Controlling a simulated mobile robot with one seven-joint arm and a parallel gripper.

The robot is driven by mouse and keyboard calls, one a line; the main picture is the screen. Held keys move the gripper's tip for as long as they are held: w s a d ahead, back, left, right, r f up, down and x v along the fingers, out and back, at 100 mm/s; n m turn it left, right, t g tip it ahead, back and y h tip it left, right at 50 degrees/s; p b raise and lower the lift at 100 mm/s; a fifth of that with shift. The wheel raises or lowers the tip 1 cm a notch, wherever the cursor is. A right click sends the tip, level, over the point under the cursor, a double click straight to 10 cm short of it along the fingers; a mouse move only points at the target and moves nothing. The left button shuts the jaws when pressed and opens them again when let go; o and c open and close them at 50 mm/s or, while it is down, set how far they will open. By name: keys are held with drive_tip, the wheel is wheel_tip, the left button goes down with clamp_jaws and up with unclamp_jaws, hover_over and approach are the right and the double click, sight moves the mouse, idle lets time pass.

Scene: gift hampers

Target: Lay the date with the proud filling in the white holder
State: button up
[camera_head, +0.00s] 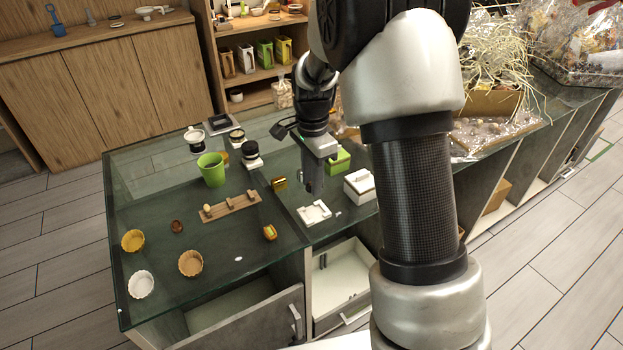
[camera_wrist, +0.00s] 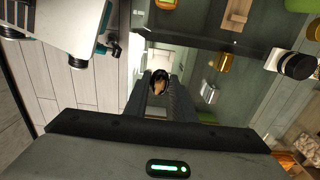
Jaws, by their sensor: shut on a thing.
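My gripper (camera_head: 313,188) points down above the glass counter, just behind the low white holder (camera_head: 314,213). In the wrist view its fingers (camera_wrist: 159,88) are shut on a small dark brown date (camera_wrist: 159,77) with a tan filling showing. The head view does not show the held date clearly. The white holder lies flat on the glass and looks empty.
A wooden rack (camera_head: 232,206), a gold block (camera_head: 279,183), an orange-and-green piece (camera_head: 270,232) and a white box (camera_head: 359,184) stand around the holder. A green cup (camera_head: 212,169) and jars are behind. A drawer (camera_head: 342,281) is open in front.

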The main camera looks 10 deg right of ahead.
drive_tip(key=shift+f+b, duration=1.7)
drive_tip(key=shift+f, duration=1.05)
drive_tip(key=shift+f, duration=1.4)
idle(0.9)
drive_tip(key=o, duration=0.9)
drive_tip(key=shift+c, duration=0.2)
wheel_tip(320, 180, up, 17)
drive_tip(key=p, duration=0.2)
drive_tip(key=shift+r+p, duration=0.2)
drive_tip(key=shift+p, duration=0.2)
